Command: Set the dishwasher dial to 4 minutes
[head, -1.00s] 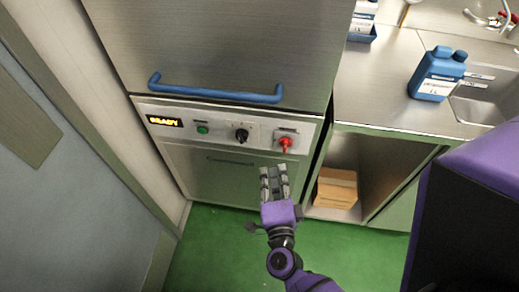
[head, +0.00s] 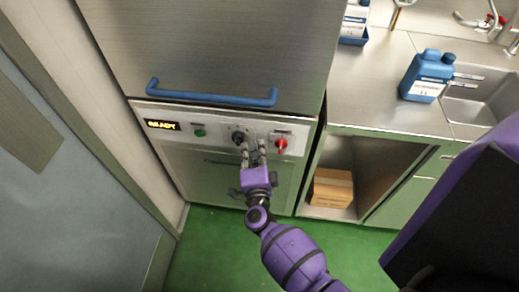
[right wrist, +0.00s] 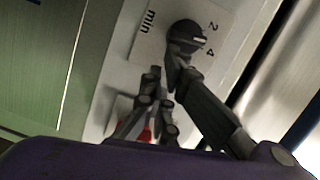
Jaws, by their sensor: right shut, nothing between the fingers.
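The dishwasher dial (head: 239,137) is a black round knob on the steel control panel (head: 220,122). In the right wrist view the dial (right wrist: 186,36) has a light pointer mark facing right, roughly between the printed 2 and 4; "min" is printed to its left. My right gripper (head: 253,153) is shut and empty, just below and right of the dial. In the right wrist view one fingertip of the right gripper (right wrist: 163,72) overlaps the dial's lower edge; I cannot tell whether it touches. My left gripper is out of view.
A red switch (head: 281,145) sits right of the dial, and a green button (head: 199,132) and lit READY display (head: 162,125) sit left. The blue handle (head: 212,97) runs above the panel. A cardboard box (head: 331,188) stands in the open cabinet.

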